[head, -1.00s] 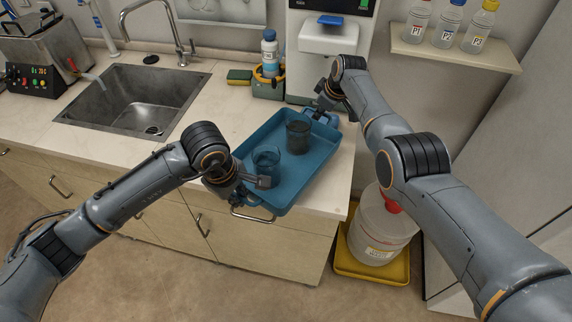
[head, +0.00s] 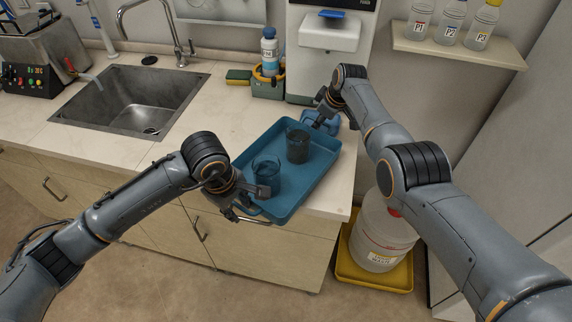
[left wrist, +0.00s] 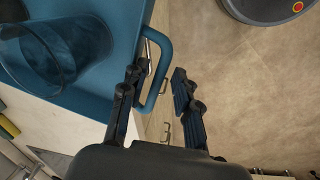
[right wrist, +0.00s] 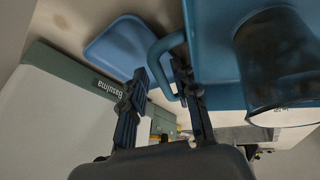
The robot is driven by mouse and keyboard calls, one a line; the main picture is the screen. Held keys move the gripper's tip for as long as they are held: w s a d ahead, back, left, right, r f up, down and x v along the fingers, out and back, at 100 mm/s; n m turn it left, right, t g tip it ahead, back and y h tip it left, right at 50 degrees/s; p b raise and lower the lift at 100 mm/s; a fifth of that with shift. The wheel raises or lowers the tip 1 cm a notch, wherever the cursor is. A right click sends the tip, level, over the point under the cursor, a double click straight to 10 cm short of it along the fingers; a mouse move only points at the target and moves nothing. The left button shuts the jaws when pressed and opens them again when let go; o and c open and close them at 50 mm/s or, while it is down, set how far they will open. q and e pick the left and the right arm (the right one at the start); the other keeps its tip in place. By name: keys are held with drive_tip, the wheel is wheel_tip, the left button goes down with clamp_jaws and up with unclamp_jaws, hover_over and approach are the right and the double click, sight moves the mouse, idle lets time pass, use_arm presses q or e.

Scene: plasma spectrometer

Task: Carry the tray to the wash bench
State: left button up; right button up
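The blue tray (head: 299,188) rests on the pale counter (head: 190,128), right of the sink. It carries two glass beakers: a near clear-blue one (head: 266,174) and a far darker one (head: 298,143). My left gripper (head: 247,202) is at the tray's near end. In the left wrist view its fingers (left wrist: 158,95) stand apart, with the near handle (left wrist: 164,70) reaching between them. My right gripper (head: 325,112) is at the far end. In the right wrist view its fingers (right wrist: 160,88) are apart around the far handle (right wrist: 158,62). Neither gripper visibly clamps its handle.
A sink (head: 130,100) with a tap (head: 150,30) lies left of the tray. A white instrument (head: 330,60) and a green caddy with a bottle (head: 269,52) stand behind. A waste container (head: 378,240) sits in a yellow tub on the floor at right.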

use_arm(q)
drive_tip(key=shift+d, duration=0.1)
use_arm(e)
drive_tip(key=shift+s+a+f, duration=0.1)
drive_tip(key=shift+a+f, duration=0.05)
use_arm(q)
drive_tip(key=shift+r, duration=0.6)
use_arm(e)
drive_tip(key=shift+s+r, duration=0.15)
drive_tip(key=shift+r, duration=0.4)
use_arm(q)
wheel_tip(320, 180, up, 7)
drive_tip(key=s+a, duration=0.1)
drive_tip(key=shift+f, duration=0.2)
use_arm(e)
drive_tip(key=v, duration=1.1)
use_arm(q)
drive_tip(key=shift+s, duration=0.15)
use_arm(e)
drive_tip(key=shift+f, duration=0.15)
